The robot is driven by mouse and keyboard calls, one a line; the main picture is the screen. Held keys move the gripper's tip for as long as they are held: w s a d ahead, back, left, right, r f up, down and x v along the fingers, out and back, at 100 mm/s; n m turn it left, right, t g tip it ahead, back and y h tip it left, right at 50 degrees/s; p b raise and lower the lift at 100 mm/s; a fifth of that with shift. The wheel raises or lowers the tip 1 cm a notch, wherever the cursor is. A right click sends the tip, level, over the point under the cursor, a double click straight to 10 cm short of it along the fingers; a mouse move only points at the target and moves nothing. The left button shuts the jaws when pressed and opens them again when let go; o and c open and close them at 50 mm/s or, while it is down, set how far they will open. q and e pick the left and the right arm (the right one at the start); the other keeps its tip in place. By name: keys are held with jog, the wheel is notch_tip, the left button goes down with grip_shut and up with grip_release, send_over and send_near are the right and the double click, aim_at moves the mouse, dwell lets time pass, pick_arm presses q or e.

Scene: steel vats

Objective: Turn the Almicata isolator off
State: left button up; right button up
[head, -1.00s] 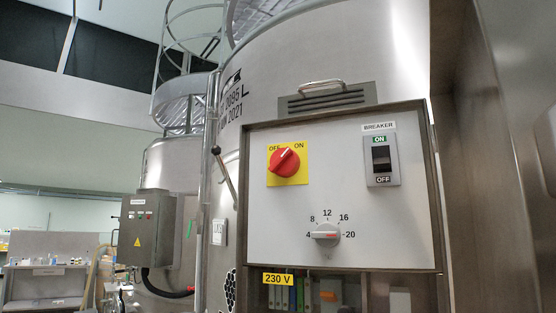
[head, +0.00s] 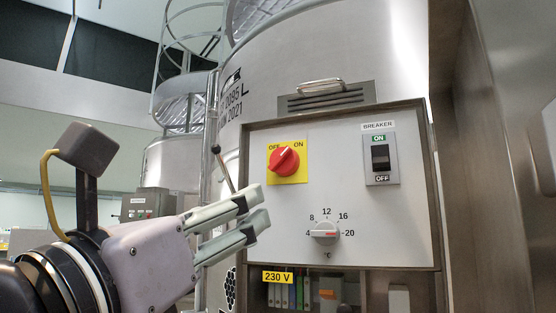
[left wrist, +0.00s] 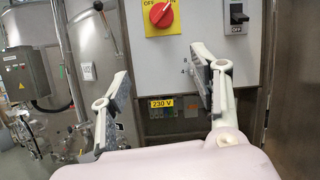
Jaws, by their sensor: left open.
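The red rotary isolator knob (head: 284,161) sits on a yellow plate marked OFF and ON, at the upper left of a white panel (head: 345,205). Its white mark points up and right, toward ON. The knob also shows at the top of the left wrist view (left wrist: 159,15). My left gripper (head: 262,208) is open and empty, below and left of the knob and apart from it. In the left wrist view its fingers (left wrist: 162,62) are spread, with the panel beyond them. My right gripper is not in view.
A breaker switch (head: 381,158) is at the panel's upper right, and a grey temperature dial (head: 324,230) is below the knob. A black-tipped lever (head: 223,168) stands left of the panel. A steel wall (head: 510,160) bounds the right side.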

pick_arm(q)
notch_tip(320, 180, up, 2)
jog(key=s+m, duration=0.1)
jog(key=s, duration=0.1)
jog(key=p, duration=0.8)
send_near(278, 161)
jog(key=x, duration=0.8)
jog(key=shift+w+d+r, duration=0.1)
jog(key=shift+w+r, duration=0.1)
jog(key=shift+r, duration=0.05)
jog(key=shift+w+d+r+p, duration=0.15)
jog(key=shift+w+d+p, duration=0.1)
jog(key=shift+w+p, duration=0.3)
jog(key=shift+c, duration=0.2)
jog(key=shift+t, duration=0.3)
jog(key=c, duration=1.1)
